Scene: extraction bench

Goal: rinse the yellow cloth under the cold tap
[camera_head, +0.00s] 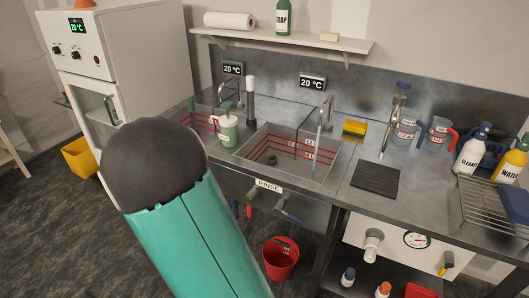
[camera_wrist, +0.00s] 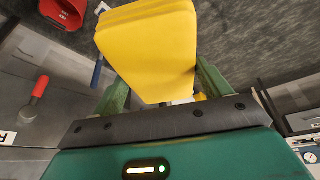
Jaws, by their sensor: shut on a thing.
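In the wrist view my gripper (camera_wrist: 165,88) is shut on the folded yellow cloth (camera_wrist: 150,45), which sits between its green fingers. The gripper and cloth do not show in the head view. A tap (camera_head: 327,108) stands over the steel sink marked RINSE (camera_head: 268,185); a pale streak hangs below its spout, perhaps water. Another tap (camera_head: 228,90) stands over a basin at the left, partly hidden by my arm. The wrist view shows a red-ended handle (camera_wrist: 39,88) and a blue handle (camera_wrist: 97,72) beside the cloth; I cannot tell which tap each serves.
A soap pump bottle (camera_head: 228,130) stands between the basins. A yellow sponge (camera_head: 354,128), a dark mat (camera_head: 376,178), jugs (camera_head: 405,125) and a wire rack (camera_head: 490,205) are to the right. A red bucket (camera_head: 280,258) is on the floor below.

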